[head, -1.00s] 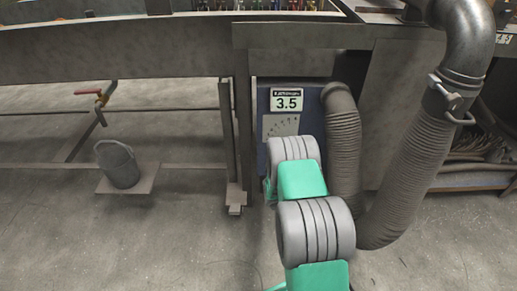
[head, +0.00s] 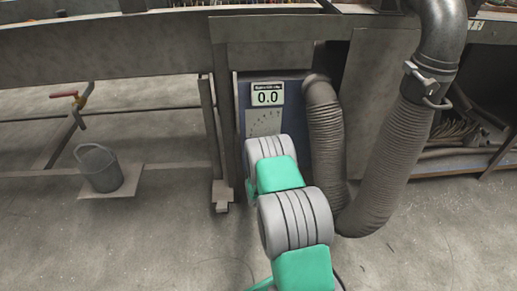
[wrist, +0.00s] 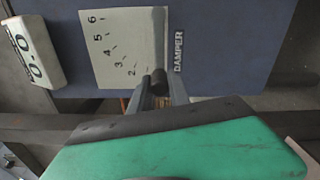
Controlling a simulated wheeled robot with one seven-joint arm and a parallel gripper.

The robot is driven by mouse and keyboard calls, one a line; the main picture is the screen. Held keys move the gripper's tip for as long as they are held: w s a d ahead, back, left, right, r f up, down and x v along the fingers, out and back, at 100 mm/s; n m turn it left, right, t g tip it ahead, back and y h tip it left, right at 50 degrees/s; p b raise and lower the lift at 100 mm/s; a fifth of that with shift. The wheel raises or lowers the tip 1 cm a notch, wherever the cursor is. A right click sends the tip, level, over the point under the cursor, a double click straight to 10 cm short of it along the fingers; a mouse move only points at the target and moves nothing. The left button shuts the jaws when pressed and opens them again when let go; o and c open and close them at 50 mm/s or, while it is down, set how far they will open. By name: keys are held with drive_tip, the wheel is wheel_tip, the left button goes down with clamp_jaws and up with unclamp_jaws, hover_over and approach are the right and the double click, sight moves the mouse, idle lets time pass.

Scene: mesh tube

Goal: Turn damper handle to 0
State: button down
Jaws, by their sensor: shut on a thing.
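The damper is a blue panel (wrist: 225,45) with a pale scale plate (wrist: 118,50) numbered up to 6 and the label DAMPER (wrist: 179,52). The dark damper handle (wrist: 160,76) sits by the DAMPER edge of the scale, beyond the low end of the numbers. My gripper (wrist: 160,88) is shut on the handle, one finger on each side. In the head view my arm hides the gripper and the handle.
A ribbed hose (head: 324,130) runs down close to the right of the blue unit and joins a larger hose (head: 388,165). A metal table leg (head: 218,150) stands close on the left. A grey bucket (head: 100,170) is farther left. The floor in front is clear.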

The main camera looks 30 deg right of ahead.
drive_tip(key=c, duration=1.2)
unclamp_jaws()
drive_tip(key=shift+c, duration=0.2)
drive_tip(key=v, duration=0.7)
drive_tip(key=shift+s+b, duration=0.35)
drive_tip(key=shift+a, duration=0.15)
